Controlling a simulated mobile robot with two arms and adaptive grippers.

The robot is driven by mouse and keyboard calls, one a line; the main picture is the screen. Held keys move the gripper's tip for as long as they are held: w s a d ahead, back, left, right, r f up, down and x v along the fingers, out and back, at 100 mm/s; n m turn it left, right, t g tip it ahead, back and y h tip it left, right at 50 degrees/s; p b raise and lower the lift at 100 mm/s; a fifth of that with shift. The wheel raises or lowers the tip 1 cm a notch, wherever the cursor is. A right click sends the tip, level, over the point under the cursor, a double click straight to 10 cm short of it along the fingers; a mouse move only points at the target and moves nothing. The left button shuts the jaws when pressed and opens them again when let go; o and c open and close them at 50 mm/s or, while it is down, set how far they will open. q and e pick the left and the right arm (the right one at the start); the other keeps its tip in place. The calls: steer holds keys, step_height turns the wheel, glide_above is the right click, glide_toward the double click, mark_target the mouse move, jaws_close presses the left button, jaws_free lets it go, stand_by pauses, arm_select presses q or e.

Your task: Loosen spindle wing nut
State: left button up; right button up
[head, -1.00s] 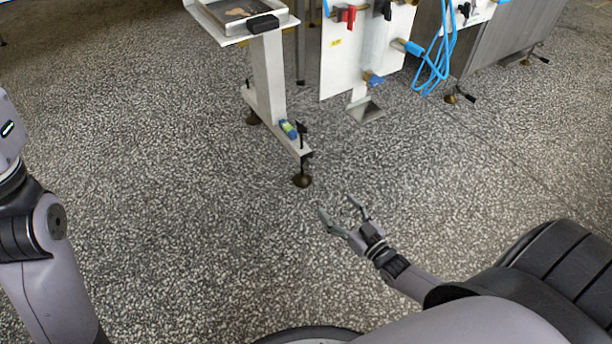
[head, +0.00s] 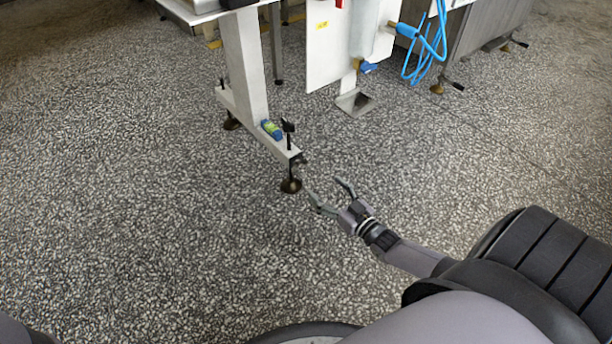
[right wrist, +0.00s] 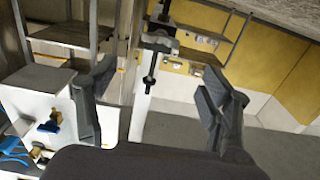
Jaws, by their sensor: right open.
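The spindle (head: 290,168) is a thin dark rod through the end of the white stand's foot beam. It has a dark winged piece (head: 288,126) at its top and a round brown foot pad (head: 291,186) on the floor. A small dark part, possibly the wing nut, sits at the beam end (head: 300,160). My right gripper (head: 328,190) is open and empty, just right of the spindle and apart from it. In the right wrist view, the spindle (right wrist: 150,75) appears between the spread fingers, beyond them. My left gripper is out of view.
A green and blue object (head: 271,129) lies on the foot beam (head: 250,118). Behind stand a white panel (head: 330,60) with a blue valve handle (head: 368,68), a metal chute (head: 355,102) and blue hoses (head: 420,70).

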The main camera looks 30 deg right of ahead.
mark_target(303, 168)
steer(key=w+b, duration=0.1)
steer(key=w, duration=0.2)
steer(key=w+b, duration=0.2)
steer(key=w, duration=0.1)
steer(key=w+b, duration=0.1)
steer(key=w, duration=0.2)
steer(key=shift+a+f, duration=0.15)
steer(key=shift+a, duration=0.2)
steer(key=shift+w, duration=0.35)
steer(key=shift+c, duration=0.2)
steer(key=c, duration=1.1)
